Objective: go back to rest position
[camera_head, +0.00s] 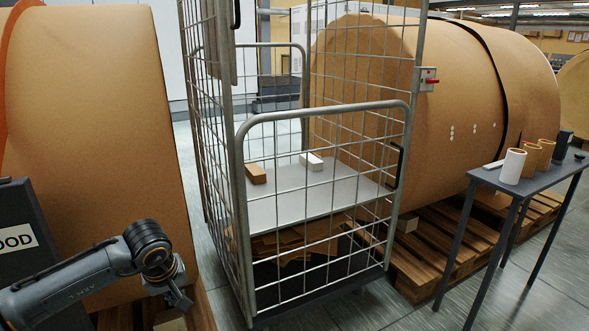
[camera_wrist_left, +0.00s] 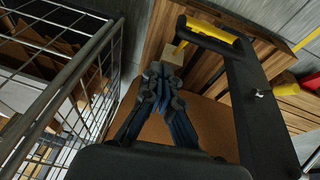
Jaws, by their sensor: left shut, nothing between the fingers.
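My left arm comes in from the lower left in the head view. Its gripper (camera_head: 179,301) hangs low, in front of the large brown roll at the left and to the left of the wire cage trolley. In the left wrist view the two fingers of my left gripper (camera_wrist_left: 158,72) meet at their tips, shut with nothing between them. My right gripper does not show in either view.
The wire cage trolley (camera_head: 325,112) stands in the middle, with a brown block (camera_head: 256,174) and a white block (camera_head: 311,161) on its shelf (camera_head: 300,200). Large brown rolls (camera_head: 95,130) stand on both sides. A dark table (camera_head: 545,172) with cups is at the right.

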